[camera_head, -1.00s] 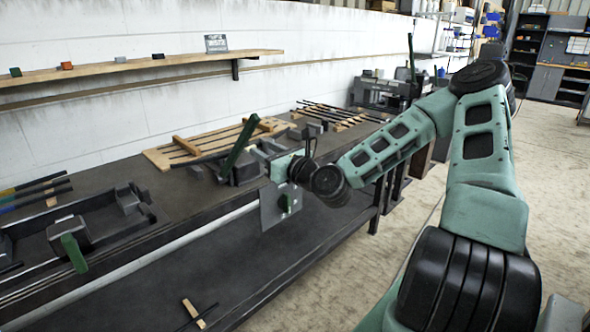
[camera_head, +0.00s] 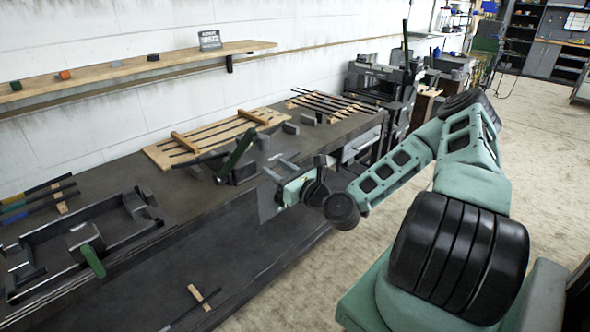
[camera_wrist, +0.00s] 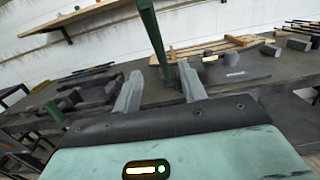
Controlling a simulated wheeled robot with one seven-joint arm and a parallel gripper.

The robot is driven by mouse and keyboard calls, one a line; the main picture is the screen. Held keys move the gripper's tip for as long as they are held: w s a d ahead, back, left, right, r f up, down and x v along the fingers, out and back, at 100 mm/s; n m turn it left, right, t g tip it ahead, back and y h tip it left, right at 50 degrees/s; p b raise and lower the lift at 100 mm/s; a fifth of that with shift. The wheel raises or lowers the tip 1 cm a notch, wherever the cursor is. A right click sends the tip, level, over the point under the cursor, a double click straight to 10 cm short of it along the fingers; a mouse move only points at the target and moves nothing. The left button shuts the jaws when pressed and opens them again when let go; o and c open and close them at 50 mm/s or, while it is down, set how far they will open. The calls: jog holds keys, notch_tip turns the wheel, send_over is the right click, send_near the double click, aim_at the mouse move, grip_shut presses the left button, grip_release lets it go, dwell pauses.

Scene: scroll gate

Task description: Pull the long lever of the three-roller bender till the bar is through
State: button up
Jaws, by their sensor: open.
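A dark device (camera_head: 243,173) with a long green lever (camera_head: 237,152) stands near the front edge of the bench. The lever leans up to the right. In the wrist view, the green lever (camera_wrist: 153,35) rises beyond my fingers, across the gap between them. My gripper (camera_head: 276,168) is open and empty, just right of the lever and apart from it in the head view. Both fingers also show in the wrist view (camera_wrist: 160,88). A larger dark machine (camera_head: 375,80) with a tall upright lever (camera_head: 405,40) stands farther back. I cannot tell which is the bender. No bar in rollers is discernible.
The bench (camera_head: 180,195) carries a wooden slatted rack (camera_head: 205,140), a rack of dark bars (camera_head: 330,105) and, at left, a dark frame with a green handle (camera_head: 93,262). A wall shelf (camera_head: 120,74) runs above. Open floor (camera_head: 500,130) lies to the right.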

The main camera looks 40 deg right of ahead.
jog(key=s+p, duration=0.1)
jog(key=s, duration=0.5)
jog(key=shift+s+a+f, duration=0.15)
jog(key=shift+s+f, duration=0.1)
jog(key=shift+f, duration=0.05)
